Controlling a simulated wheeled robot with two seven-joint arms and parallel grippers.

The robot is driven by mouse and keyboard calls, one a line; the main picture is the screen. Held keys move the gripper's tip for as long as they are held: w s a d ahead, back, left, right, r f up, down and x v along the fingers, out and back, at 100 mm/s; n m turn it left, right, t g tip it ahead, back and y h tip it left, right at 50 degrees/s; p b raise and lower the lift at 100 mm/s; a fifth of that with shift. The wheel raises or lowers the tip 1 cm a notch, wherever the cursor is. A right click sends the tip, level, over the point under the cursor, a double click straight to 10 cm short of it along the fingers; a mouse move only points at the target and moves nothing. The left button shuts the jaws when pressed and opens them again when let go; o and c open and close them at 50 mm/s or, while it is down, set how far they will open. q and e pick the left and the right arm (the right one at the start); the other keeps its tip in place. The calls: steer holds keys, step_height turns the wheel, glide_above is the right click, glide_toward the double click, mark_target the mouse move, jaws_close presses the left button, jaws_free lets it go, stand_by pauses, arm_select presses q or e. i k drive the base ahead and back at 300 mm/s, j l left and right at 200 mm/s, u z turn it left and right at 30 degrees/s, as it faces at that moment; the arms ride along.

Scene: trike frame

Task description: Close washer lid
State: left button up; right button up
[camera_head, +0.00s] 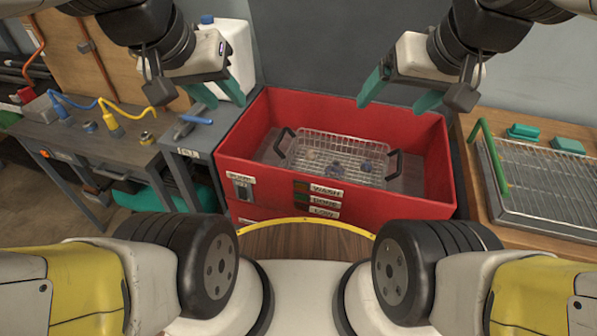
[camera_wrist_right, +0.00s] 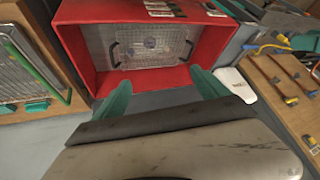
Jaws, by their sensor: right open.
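The washer is an open-topped red tub (camera_head: 340,200) in the middle of the head view; it also shows in the right wrist view (camera_wrist_right: 75,45). A dark grey upright panel (camera_head: 320,55) stands behind its back rim and looks like the raised lid, but I cannot tell it surely from the wall. A wire basket (camera_head: 330,150) with small parts sits inside the tub. My left gripper (camera_head: 217,93) is open and empty above the tub's back left corner. My right gripper (camera_head: 400,95) is open and empty near the back right rim; its fingers also show in the wrist view (camera_wrist_right: 160,93).
A white jug (camera_head: 235,45) stands behind the left gripper. A grey bench (camera_head: 90,160) with tools and cables is on the left. A wire rack (camera_head: 555,185) with a green handle lies on the wooden bench at right. The space above the basket is clear.

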mark_target(333, 47)
steer(key=i+z, duration=0.1)
steer(key=z, duration=0.35)
steer(key=j+z, duration=0.1)
steer(key=z, duration=0.35)
steer(key=i+j+z, duration=0.1)
steer(key=z, duration=0.4)
steer(key=j+z, duration=0.15)
steer(key=z, duration=0.3)
